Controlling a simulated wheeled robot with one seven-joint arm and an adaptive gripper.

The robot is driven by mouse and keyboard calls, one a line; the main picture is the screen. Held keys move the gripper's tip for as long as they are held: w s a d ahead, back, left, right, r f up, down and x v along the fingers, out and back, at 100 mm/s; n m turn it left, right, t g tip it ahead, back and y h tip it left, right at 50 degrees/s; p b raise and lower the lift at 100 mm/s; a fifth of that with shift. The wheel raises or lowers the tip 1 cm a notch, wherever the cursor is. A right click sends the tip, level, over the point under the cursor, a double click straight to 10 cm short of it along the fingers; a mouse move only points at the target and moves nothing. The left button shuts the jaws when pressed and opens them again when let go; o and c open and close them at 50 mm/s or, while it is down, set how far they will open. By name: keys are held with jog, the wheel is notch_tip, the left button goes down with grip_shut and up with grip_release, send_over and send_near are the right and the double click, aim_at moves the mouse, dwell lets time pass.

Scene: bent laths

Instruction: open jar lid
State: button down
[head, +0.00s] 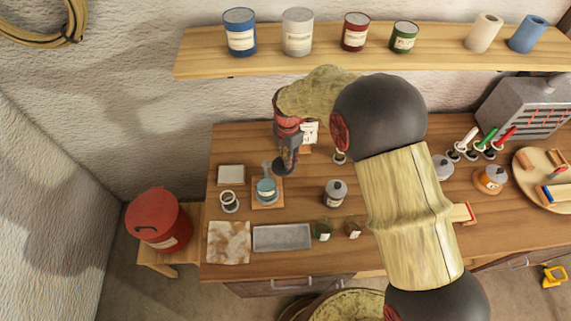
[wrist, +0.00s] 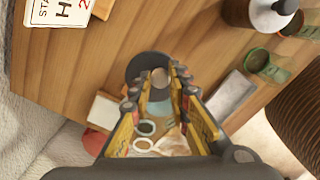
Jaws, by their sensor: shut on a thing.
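My gripper (head: 288,150) is in the air above the back left of the workbench, pointing down. It is shut on a dark grey round lid (head: 282,166) with a pale knob. In the wrist view the lid (wrist: 141,64) shows as a dark disc at the fingertips (wrist: 159,82). A blue-tinted glass jar (head: 266,188) stands on a small wooden board (head: 267,204), below and left of the lid in the head view. The lid appears apart from this jar. Something slim rises at the jar's top; I cannot tell what it is.
A dark jar with a grey lid (head: 335,194) stands to the right. A glass cup (head: 230,203), white block (head: 231,175), grey tray (head: 282,238) and stained cloth (head: 228,243) lie around the blue jar. A shelf (head: 340,53) with several cans overhangs the back.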

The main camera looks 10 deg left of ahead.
jog(key=w+n, duration=0.1)
jog(key=n, duration=0.1)
jog(key=shift+w+a+n, duration=0.2)
jog(key=shift+w+n, duration=0.1)
jog(key=shift+w, duration=0.1)
jog(key=shift+w+a+n, duration=0.35)
jog(key=shift+w+n, duration=0.45)
jog(key=shift+n, duration=0.4)
jog(key=c, duration=1.7)
grip_release()
jog(key=shift+o, duration=0.2)
jog(key=shift+r, duration=0.1)
notch_tip(320, 180, up, 7)
jog(key=shift+r, duration=0.15)
